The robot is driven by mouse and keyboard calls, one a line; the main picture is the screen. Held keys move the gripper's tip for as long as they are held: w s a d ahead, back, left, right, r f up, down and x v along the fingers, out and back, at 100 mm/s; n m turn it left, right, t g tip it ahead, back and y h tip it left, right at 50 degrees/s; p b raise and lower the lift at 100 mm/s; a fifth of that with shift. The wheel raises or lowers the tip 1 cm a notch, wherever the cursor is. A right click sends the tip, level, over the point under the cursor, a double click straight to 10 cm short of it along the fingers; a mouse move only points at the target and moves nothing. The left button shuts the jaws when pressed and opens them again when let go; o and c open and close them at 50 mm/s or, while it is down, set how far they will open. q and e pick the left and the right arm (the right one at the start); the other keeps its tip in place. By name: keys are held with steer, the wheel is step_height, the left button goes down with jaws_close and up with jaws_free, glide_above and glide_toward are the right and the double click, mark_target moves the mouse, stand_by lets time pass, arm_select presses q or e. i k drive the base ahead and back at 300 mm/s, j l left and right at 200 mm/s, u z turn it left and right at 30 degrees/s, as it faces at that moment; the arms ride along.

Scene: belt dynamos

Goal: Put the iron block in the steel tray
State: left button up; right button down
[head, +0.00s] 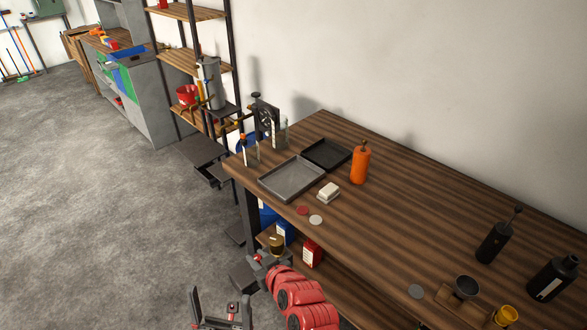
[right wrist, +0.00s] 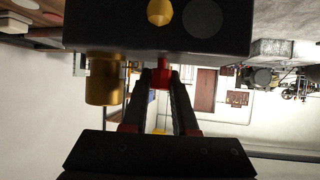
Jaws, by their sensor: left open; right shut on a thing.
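The steel tray (head: 291,180) is a shallow grey tray, empty, at the left end of the wooden table. My right gripper (head: 263,261) is low beside the table's front left edge. In the right wrist view its fingers (right wrist: 161,78) are closed on a small red piece at a dark block (right wrist: 130,38), which I take for the iron block. A yellow disc, a dark disc and a gold cylinder (right wrist: 105,80) show at this block. In the head view the held part is mostly hidden. My left gripper (head: 220,298) is open and empty over the floor, bottom of the view.
A black tray (head: 327,154) sits behind the steel tray. An orange bottle (head: 360,164), a white block (head: 328,191) and red and grey discs (head: 302,210) stand close by. Black bottles (head: 494,242) stand at the right. The middle of the table (head: 430,220) is clear.

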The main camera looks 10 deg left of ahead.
mark_target(292, 179)
steer(key=i, duration=1.05)
